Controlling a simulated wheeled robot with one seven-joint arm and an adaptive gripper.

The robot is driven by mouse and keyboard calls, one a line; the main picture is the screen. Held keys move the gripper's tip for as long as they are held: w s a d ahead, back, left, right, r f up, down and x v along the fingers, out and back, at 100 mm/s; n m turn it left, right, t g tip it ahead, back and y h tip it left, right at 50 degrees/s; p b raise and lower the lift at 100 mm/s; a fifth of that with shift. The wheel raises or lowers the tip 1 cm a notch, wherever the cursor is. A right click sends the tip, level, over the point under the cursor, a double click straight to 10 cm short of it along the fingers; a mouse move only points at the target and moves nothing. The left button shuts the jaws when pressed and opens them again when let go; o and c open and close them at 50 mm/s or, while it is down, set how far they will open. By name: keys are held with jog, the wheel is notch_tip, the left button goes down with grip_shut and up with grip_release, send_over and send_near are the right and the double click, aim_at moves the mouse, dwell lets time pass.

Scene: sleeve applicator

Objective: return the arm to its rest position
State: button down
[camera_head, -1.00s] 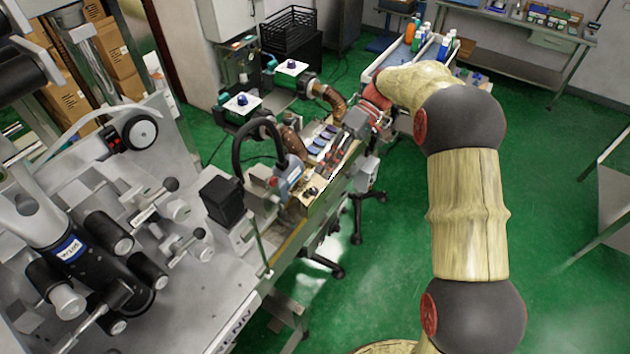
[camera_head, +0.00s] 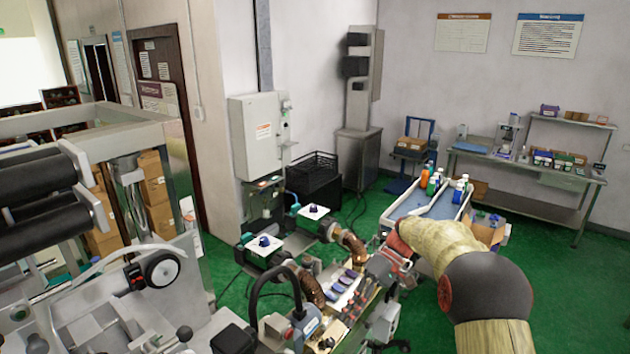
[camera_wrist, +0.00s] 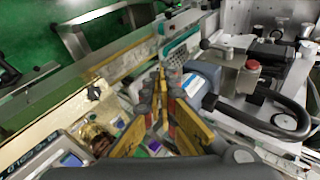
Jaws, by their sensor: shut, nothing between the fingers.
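My arm comes in from the lower right of the head view and reaches toward the sleeve applicator machine (camera_head: 270,250). My gripper (camera_head: 357,312) hangs over the machine's narrow bed, beside a row of small dark blue and purple pieces (camera_head: 345,284). In the wrist view my gripper (camera_wrist: 162,72) shows its yellow-edged fingers running together to a point, shut and empty. A conveyor rail (camera_wrist: 95,72) lies left of the fingers. A blue-grey unit (camera_wrist: 203,78) and a red button (camera_wrist: 252,67) are to their right. I cannot tell whether the fingertips touch anything.
A blue conveyor with coloured bottles (camera_head: 432,183) stands behind my arm. A black crate (camera_head: 312,172) and a grey cabinet (camera_head: 257,135) are at the back. A metal bench (camera_head: 540,180) stands at the right wall. Green floor (camera_head: 590,290) is open at the right.

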jog(key=s+d+f+m+t+h+b, duration=0.1)
jog(key=s+d+f+m+t+h, duration=0.1)
jog(key=s+d+f+m+h, duration=0.25)
jog(key=s+d+f+m+t+h+b, duration=0.1)
jog(key=s+t+b, duration=0.3)
jog(key=s+b, duration=0.4)
jog(key=s+d+f+m+t+h+b, duration=0.1)
jog(key=s+t+b, duration=0.4)
jog(key=s, duration=1.2)
jog(key=d+m+h+b, duration=0.1)
jog(key=d+b, duration=0.1)
jog(key=b, duration=0.2)
jog(key=shift+d, duration=0.25)
jog(key=shift+h, duration=0.25)
jog(key=shift+s+a, duration=0.1)
jog(key=shift+a, duration=0.05)
